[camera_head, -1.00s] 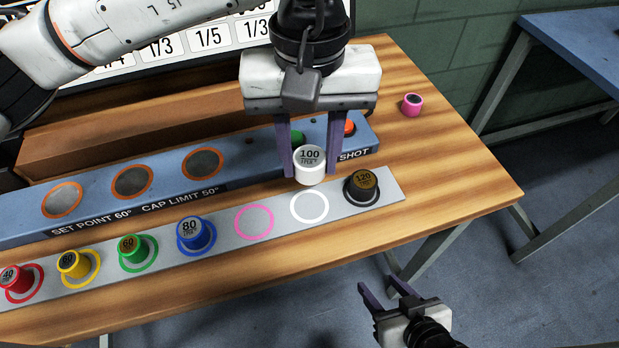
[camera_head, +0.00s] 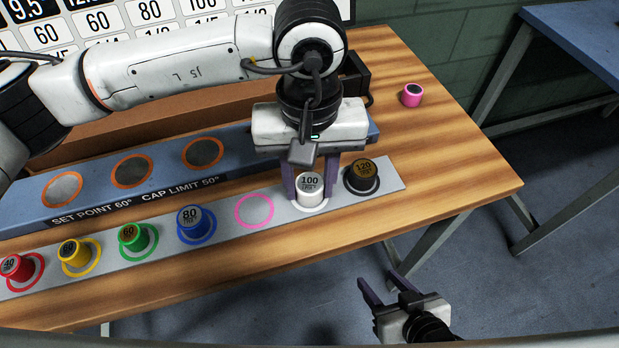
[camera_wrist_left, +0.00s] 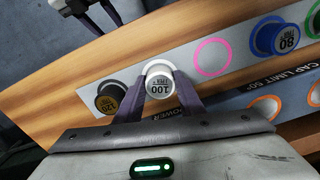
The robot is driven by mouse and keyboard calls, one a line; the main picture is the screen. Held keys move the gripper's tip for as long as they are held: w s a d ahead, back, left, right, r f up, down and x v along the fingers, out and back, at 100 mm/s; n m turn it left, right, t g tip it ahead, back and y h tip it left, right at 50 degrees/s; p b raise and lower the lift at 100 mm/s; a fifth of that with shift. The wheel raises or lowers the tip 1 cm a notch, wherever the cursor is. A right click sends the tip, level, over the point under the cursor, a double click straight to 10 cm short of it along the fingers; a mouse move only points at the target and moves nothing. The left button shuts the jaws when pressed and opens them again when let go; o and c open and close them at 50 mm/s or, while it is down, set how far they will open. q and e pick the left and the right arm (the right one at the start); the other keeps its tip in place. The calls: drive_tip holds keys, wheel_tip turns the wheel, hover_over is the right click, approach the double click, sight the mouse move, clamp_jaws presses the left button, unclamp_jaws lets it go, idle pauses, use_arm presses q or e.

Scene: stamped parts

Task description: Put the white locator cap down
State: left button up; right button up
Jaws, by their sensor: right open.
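The white locator cap (camera_head: 310,188), marked 100, is upright at the white ring on the grey strip (camera_head: 282,222). It also shows in the left wrist view (camera_wrist_left: 158,77). My left gripper (camera_head: 309,192) comes down from above with its two purple fingers on either side of the cap, shut on it. The cap's base appears to be at or very close to the strip; any small gap cannot be told. My right gripper (camera_head: 385,287) is open and empty, off the table's front edge.
The black cap (camera_head: 362,177) stands close to the right. An empty pink ring (camera_head: 254,211) is to the left, then blue (camera_head: 195,224), green (camera_head: 137,237), yellow (camera_head: 74,251) and red (camera_head: 16,267) caps. A pink cap (camera_head: 411,95) lies on the wood at the back right.

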sight(309, 185)
use_arm(q)
drive_tip(key=o, duration=0.4)
drive_tip(key=shift+r, duration=0.1)
drive_tip(key=shift+r+p, duration=0.25)
drive_tip(key=shift+p, duration=0.2)
wheel_tip(309, 185, up, 12)
drive_tip(key=shift+f, duration=0.15)
drive_tip(key=shift+s+f, duration=0.1)
